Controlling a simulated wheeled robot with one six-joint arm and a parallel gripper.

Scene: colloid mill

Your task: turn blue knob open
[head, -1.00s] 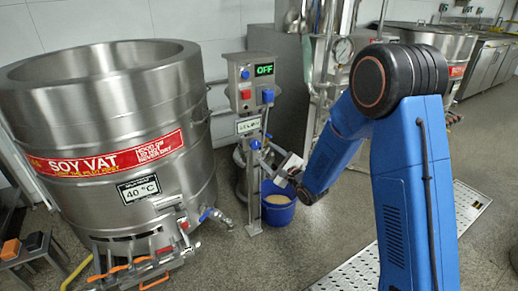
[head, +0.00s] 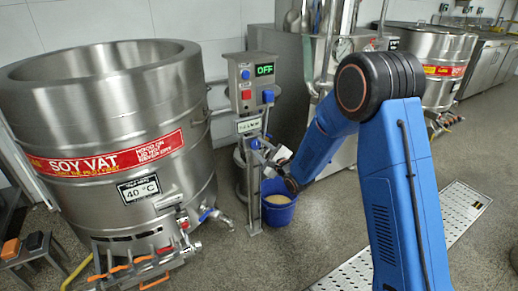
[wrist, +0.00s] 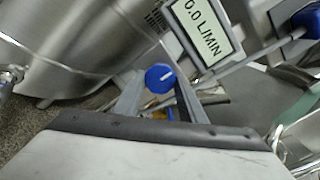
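A round blue knob with a white pointer line (wrist: 160,77) sits below a flow display reading 0.0 L/MIN (wrist: 203,30) in the wrist view. In the head view this blue knob (head: 254,144) is on the stand under the small display. My gripper (wrist: 158,92) is open, with one finger on each side of the knob in the picture. I cannot tell whether the fingers touch it. In the head view my gripper (head: 268,153) is at the stand, just right of the knob, partly hidden by my wrist.
A control box (head: 250,82) above reads OFF and carries a red button and other blue controls. A large steel soy vat (head: 105,130) stands left. A blue bucket (head: 278,212) is below my gripper. Steel equipment stands behind.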

